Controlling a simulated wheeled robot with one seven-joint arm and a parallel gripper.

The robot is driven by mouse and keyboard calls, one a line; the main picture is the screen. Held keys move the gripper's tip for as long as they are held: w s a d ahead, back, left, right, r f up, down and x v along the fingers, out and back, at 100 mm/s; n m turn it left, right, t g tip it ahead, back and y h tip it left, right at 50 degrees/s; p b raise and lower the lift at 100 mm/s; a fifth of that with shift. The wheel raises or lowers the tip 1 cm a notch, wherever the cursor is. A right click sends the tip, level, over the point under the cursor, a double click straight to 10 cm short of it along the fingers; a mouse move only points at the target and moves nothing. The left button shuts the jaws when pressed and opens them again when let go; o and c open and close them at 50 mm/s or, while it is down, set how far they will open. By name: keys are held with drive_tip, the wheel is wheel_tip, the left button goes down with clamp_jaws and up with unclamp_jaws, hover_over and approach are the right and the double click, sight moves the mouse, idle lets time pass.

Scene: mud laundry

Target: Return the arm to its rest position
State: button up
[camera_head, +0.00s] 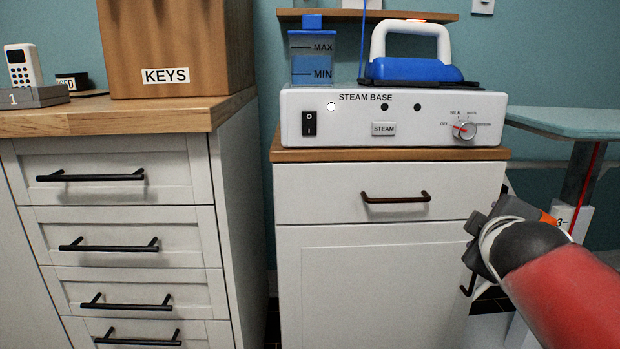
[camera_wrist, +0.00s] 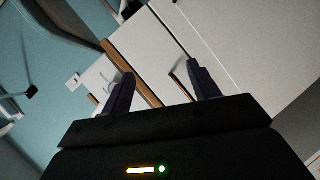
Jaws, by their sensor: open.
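My arm (camera_head: 565,285), red with a black wrist, reaches in from the lower right in the head view. My gripper (camera_head: 478,245) is in front of the right edge of the white cabinet (camera_head: 375,275), and its fingers are mostly hidden there by the wrist. In the wrist view my gripper (camera_wrist: 162,84) shows two dark fingers spread apart, with nothing held between them. The cabinet's wooden top edge (camera_wrist: 118,58) and white drawer front (camera_wrist: 148,45) lie beyond the fingers. A brown handle (camera_wrist: 180,88) shows close to the right finger; I cannot tell whether they touch.
A steam base (camera_head: 350,125) with a blue iron (camera_head: 415,70) and water tank (camera_head: 312,58) stands on the cabinet. The drawer (camera_head: 390,190) looks shut. A drawer unit (camera_head: 120,220) stands left, an ironing board (camera_head: 570,122) right.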

drive_tip(key=s+a+f+m+g+y, duration=0.3)
drive_tip(key=s+a+f+m+g, duration=0.15)
drive_tip(key=s+a+f, duration=0.35)
drive_tip(key=s+a+f+m+g+y, duration=0.25)
drive_tip(key=s+a+f+m, duration=0.25)
drive_tip(key=s+f, duration=0.4)
wheel_tip(320, 180, up, 12)
drive_tip(key=p, duration=1.2)
drive_tip(key=shift+w+a+f+p, duration=0.2)
drive_tip(key=shift+w+f+p, duration=0.1)
drive_tip(key=shift+w, duration=0.1)
drive_tip(key=shift+c, duration=0.4)
